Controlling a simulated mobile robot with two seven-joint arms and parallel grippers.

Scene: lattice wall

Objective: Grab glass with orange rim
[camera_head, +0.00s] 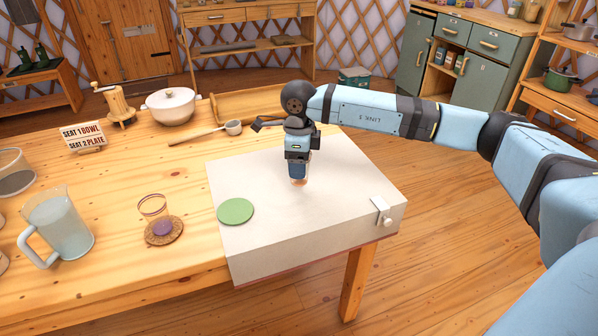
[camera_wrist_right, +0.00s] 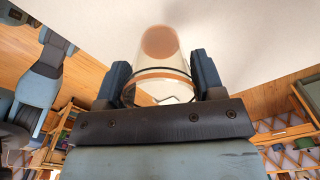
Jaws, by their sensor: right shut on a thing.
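The glass with the orange rim (camera_wrist_right: 158,55) is a clear tumbler, held between the two fingers of my right gripper (camera_wrist_right: 163,85) in the right wrist view. Its orange band shows near the fingers, and its orange-brown base is at the far end. In the head view my right gripper (camera_head: 298,170) points down over the white block-like surface (camera_head: 345,185). Only a small orange-brown bit of the glass (camera_head: 299,183) shows below it. I cannot tell whether the base touches the surface. My left gripper is not in view.
A green disc (camera_head: 235,211) lies left of the gripper. A second glass (camera_head: 160,222) with purple in it stands on a woven coaster. The white surface's right part is mostly clear.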

